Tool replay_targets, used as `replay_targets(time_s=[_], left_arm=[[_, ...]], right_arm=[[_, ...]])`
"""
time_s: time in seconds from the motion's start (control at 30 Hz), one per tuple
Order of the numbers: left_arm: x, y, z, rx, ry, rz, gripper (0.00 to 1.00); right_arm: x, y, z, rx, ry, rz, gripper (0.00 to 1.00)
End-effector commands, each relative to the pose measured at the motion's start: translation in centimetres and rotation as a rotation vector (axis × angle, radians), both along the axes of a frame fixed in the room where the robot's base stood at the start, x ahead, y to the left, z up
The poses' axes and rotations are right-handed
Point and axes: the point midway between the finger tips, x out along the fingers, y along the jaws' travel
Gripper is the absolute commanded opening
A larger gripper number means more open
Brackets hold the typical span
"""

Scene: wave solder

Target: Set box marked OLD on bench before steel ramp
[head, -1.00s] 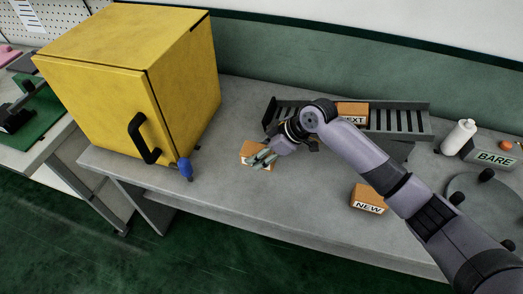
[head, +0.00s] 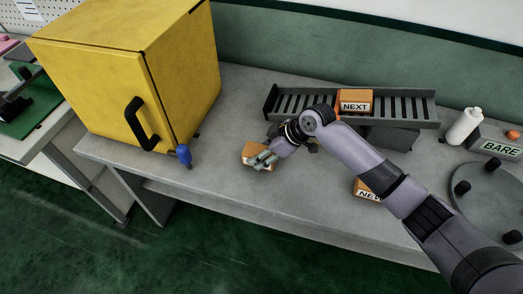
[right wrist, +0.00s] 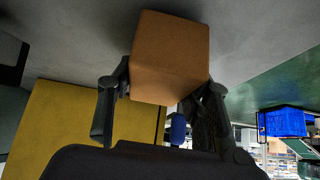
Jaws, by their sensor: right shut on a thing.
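My right gripper (head: 263,159) is shut on an orange-brown box (head: 250,151), low over the front left of the bench (head: 215,172). The fingers cover much of the box, and its marking is not readable. In the right wrist view the box (right wrist: 170,50) sits between the two fingers (right wrist: 163,100). I cannot tell whether it touches the bench. The slatted steel ramp (head: 273,103) lies behind the gripper, with a box marked NEXT (head: 356,100) on it. A box marked NEW (head: 364,190) is on the bench, partly hidden by my right arm. My left gripper is not in view.
A yellow cabinet (head: 95,85) with a black handle stands at the left, a blue knob (head: 184,154) near its front corner. A white bottle (head: 463,127), a block marked BARE (head: 497,148) and a round grey plate (head: 488,200) are at the right.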

Motion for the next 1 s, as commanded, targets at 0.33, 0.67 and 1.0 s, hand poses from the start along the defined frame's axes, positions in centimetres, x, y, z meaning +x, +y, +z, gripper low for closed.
replay_targets(time_s=[0.33, 0.67, 1.0], left_arm=[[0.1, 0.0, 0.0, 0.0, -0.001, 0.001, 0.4], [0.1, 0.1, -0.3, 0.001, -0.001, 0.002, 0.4], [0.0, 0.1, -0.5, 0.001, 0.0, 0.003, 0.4]], right_arm=[[0.1, 0.1, 0.1, 0.002, -0.002, 0.0, 0.02], [0.1, 0.1, -0.4, 0.002, -0.002, 0.0, 0.02], [0.1, 0.1, -0.8, 0.002, -0.002, 0.0, 0.47]])
